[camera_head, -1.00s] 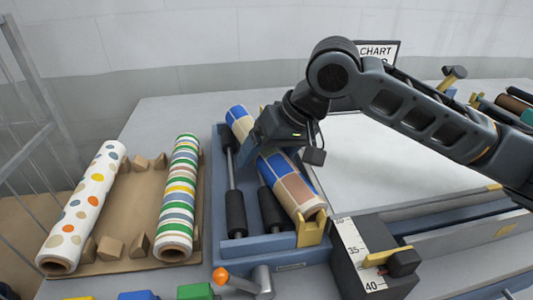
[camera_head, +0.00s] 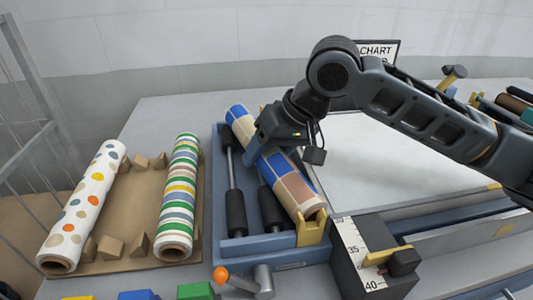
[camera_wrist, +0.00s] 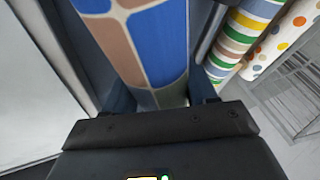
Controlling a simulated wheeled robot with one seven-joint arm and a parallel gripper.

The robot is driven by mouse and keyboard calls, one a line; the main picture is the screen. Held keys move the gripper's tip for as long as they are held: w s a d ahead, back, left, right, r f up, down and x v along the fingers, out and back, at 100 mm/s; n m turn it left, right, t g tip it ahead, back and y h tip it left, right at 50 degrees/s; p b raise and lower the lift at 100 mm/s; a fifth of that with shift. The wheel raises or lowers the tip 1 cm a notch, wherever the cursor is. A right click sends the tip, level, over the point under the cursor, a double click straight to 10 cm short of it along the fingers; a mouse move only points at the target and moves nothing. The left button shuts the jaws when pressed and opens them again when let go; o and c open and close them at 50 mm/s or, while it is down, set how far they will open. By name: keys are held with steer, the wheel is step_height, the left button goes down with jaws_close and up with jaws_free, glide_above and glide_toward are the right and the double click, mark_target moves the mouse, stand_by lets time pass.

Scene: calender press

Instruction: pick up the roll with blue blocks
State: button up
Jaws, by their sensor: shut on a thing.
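The roll with blue blocks (camera_head: 297,192) has blue, tan and brown patches and lies slantwise over the blue press frame in the head view. Its near end is at a yellow bracket (camera_head: 311,230). My gripper (camera_head: 262,150) is around the roll's upper middle part and shut on it. In the wrist view the roll (camera_wrist: 150,45) fills the middle, between the two fingers (camera_wrist: 160,97). Whether the roll is clear of its supports cannot be told. The fingertips are hidden behind the roll.
A striped roll (camera_head: 180,200) and a dotted roll (camera_head: 85,205) lie on a cardboard tray (camera_head: 125,225) to the left. Dark rollers (camera_head: 236,212) sit in the press frame. A scale block (camera_head: 370,255) stands at the near right. A white sheet (camera_head: 400,160) lies to the right.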

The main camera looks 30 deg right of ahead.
steer(key=shift+r, duration=0.1)
steer(key=shift+r, duration=0.65)
step_height(320, 180, up, 2)
steer(key=shift+r, duration=0.25)
steer(key=s+d+r, duration=0.1)
steer(key=d+r, duration=0.2)
steer(key=d, duration=0.2)
steer(key=s+d+r+b, duration=0.1)
steer(key=d+r, duration=0.3)
steer(key=d, duration=0.2)
steer(key=shift+s+d, duration=0.25)
steer(key=shift+w, duration=0.1)
